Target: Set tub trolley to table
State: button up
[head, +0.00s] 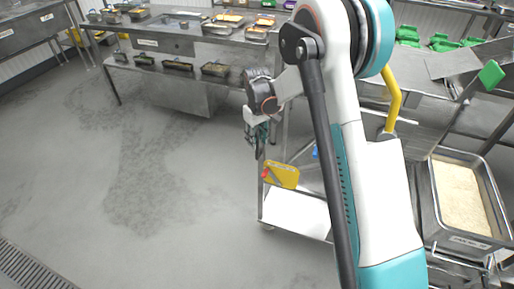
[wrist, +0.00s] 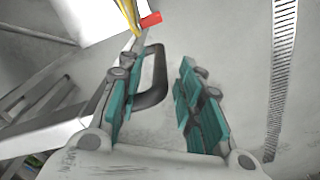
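A metal trolley shows behind my arm in the head view, with a bright lower shelf (head: 295,213) and a yellow piece with a red part (head: 281,176) on its near side. My arm hides much of it. My gripper (head: 257,135) is at the trolley's upper left end. In the wrist view my gripper (wrist: 156,78) is open, and a dark looped handle (wrist: 161,72) lies between the fingers, close to the left one. Contact is unclear. A steel tub of rice (head: 436,190) stands at the right; whether the trolley bears it is unclear.
A steel table (head: 185,41) with several trays stands at the back left. Green items (head: 445,43) lie on a surface at the back right. The grey floor (head: 130,170) on the left is clear, with a drain grate (head: 35,268) at the lower left.

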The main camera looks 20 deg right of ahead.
aim_at(257, 159)
jog(key=shift+f+b, duration=0.4)
jog(key=shift+f, duration=1.25)
grip_shut()
jog(key=s+d, duration=1)
jog(key=d, duration=0.4)
jog(key=shift+s+d, duration=0.15)
jog(key=shift+s, duration=0.1)
jog(key=shift+c, duration=0.4)
grip_release()
jog(key=shift+d, duration=0.1)
jog(key=shift+o, duration=0.4)
jog(key=shift+s+d, duration=0.1)
